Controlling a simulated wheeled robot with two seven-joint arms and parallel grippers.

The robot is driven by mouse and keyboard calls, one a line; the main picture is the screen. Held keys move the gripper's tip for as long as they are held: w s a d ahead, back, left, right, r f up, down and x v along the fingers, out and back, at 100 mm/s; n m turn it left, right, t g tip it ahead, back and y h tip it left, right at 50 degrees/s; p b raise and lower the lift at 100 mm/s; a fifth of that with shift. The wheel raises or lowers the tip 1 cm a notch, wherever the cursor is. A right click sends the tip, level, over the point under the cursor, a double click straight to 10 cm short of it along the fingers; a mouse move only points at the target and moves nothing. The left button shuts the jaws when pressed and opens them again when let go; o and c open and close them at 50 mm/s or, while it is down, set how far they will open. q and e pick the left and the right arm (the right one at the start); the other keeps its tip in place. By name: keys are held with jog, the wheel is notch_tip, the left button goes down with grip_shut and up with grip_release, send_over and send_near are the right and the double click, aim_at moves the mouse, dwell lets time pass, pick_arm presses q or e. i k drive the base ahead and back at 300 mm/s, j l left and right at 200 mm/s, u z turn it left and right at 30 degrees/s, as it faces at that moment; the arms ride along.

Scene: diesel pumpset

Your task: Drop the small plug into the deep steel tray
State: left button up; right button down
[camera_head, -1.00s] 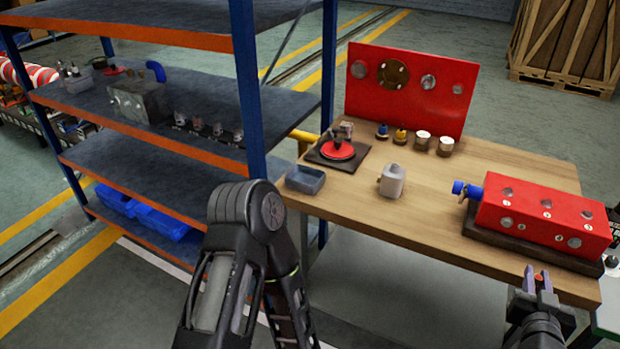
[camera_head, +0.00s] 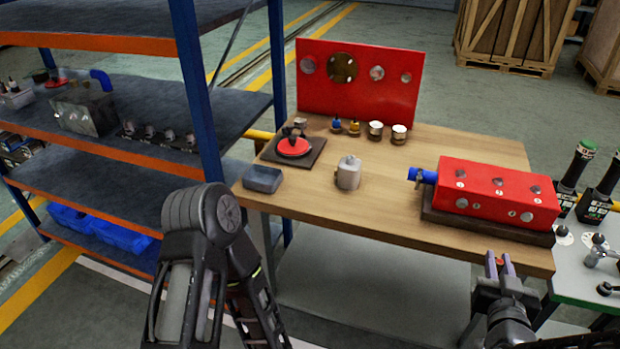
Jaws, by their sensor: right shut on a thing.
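My right gripper (camera_head: 499,263) is at the lower right, just off the table's front edge and below the red engine block. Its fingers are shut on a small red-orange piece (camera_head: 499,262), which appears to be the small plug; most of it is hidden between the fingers. The deep steel tray (camera_head: 262,180) is a small grey-blue open box at the front left corner of the wooden table. It looks empty and is well to the left of my right gripper. My left arm shows at the lower left, but its gripper is not in view.
The red block (camera_head: 497,190) with a blue fitting stands on the right of the wooden table (camera_head: 390,220). A grey can (camera_head: 348,172) stands right of the tray. A black plate with a red disc (camera_head: 294,147) lies behind it. A blue-framed shelf (camera_head: 196,95) stands left.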

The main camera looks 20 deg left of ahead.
aim_at(261, 186)
jog(key=u, duration=2.45)
jog(key=i+l, duration=0.1)
jog(key=l, duration=0.7)
